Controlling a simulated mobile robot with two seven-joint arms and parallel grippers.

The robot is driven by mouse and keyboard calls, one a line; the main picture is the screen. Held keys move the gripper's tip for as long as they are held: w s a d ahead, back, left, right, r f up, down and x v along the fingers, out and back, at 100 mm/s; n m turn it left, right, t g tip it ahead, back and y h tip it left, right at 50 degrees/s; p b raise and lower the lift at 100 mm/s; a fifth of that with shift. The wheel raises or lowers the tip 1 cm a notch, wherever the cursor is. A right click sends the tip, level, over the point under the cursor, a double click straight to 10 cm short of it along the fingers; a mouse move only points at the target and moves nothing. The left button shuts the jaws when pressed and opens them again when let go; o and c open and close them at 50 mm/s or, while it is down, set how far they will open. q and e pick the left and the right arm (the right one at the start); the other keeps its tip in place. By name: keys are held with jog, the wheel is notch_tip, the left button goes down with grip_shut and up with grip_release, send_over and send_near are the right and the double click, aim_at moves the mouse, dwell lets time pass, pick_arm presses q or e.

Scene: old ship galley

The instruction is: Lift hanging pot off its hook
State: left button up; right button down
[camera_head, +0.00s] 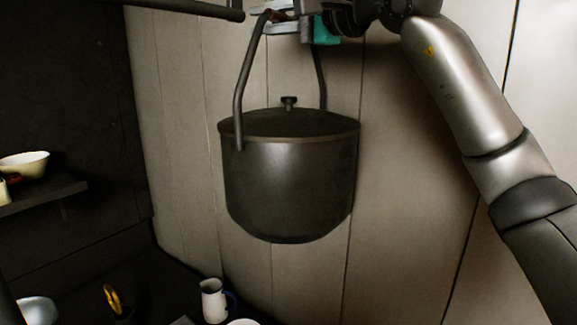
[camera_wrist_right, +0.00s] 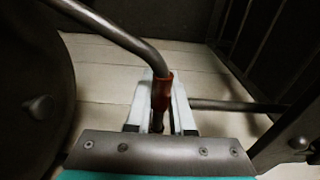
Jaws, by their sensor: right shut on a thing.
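The dark metal pot (camera_head: 290,185), with a knobbed lid (camera_head: 285,122), hangs roughly upright in front of the plank wall, clear of anything below. Its bail handle (camera_head: 246,75) rises to the top of the head view and also shows in the right wrist view (camera_wrist_right: 122,35). My right gripper (camera_head: 272,22) is shut on the handle's red-brown grip, which sits between its pale fingers (camera_wrist_right: 161,98). A dark bar (camera_head: 195,8) ends close to the left of the handle's top. Whether the handle touches a hook is hidden. My left gripper is not in view.
A shelf (camera_head: 45,195) with a cream bowl (camera_head: 24,164) is on the left wall. Below the pot, a dark surface holds a white mug (camera_head: 213,300) and other small items. The wall right of the pot is bare.

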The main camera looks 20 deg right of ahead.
jog(key=shift+s+r, duration=0.1)
jog(key=shift+r, duration=0.2)
jog(key=shift+d, duration=0.1)
jog(key=r+b+v, duration=0.3)
jog(key=b+v, duration=0.1)
jog(key=v, duration=1.4)
jog(key=shift+b, duration=0.4)
dwell(0.3)
